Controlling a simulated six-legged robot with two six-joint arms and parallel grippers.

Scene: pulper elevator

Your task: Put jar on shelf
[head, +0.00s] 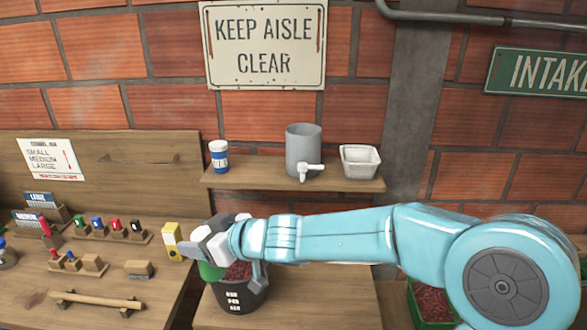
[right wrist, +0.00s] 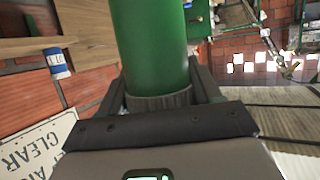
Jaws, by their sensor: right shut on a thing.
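My right gripper (head: 207,246) reaches across from the right, low in front of the wall shelf. In the right wrist view it (right wrist: 160,90) is shut on a green cylindrical jar with a dark ribbed end; the jar (right wrist: 150,40) stands between the two fingers. In the head view only a small green part of the jar (head: 210,271) shows below the gripper; the rest is hidden. The wooden shelf (head: 268,181) is on the brick wall above my arm. My left gripper is not in view.
The shelf holds a small white and blue jar (head: 219,156), a grey spouted vessel (head: 303,142) and a white basket (head: 360,161). A black bucket (head: 240,303) of red berries stands under my gripper. A yellow block (head: 171,238) is beside it, on the left bench with several small tools.

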